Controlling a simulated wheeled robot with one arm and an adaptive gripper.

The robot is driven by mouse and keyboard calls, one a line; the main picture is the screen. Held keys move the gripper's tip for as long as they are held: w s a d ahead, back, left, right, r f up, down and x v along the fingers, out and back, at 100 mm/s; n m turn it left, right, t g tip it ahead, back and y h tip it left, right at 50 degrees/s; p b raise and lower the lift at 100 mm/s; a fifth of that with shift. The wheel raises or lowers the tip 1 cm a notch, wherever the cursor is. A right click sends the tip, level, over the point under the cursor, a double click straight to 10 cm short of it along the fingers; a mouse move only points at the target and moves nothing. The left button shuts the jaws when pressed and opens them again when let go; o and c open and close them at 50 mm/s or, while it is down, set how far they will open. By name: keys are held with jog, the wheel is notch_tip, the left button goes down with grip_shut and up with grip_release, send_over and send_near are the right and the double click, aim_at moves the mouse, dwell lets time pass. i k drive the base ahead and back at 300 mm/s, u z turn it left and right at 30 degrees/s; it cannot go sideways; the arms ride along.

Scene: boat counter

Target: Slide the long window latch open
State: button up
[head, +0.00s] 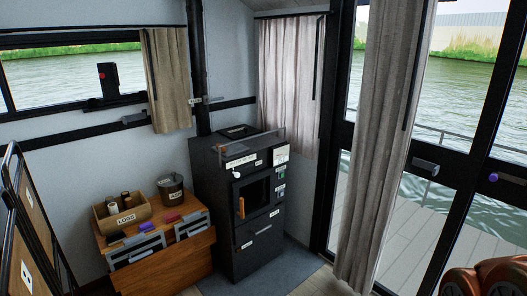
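A window (70,78) is in the left wall, with a black frame and water behind it. A dark upright piece with a red spot (108,80) stands at its lower right. A short grey bar (134,119) sits on the black rail below it. On the right, a grey handle-like bar (425,165) is on the crossbar of the large glazed frame, and a purple knob (493,177) is farther right. I cannot tell which of these is the long latch, or whether any is open. My gripper is not in view.
Curtains (378,140) hang by the windows. Rounded orange-brown shapes (487,279) fill the lower right corner.

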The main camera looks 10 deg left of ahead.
aim_at(101, 76)
jog(key=i, duration=1)
jog(key=u, duration=2.35)
jog(key=i, duration=0.95)
jog(key=z, duration=0.85)
jog(key=i, duration=1.65)
jog(key=u, duration=0.95)
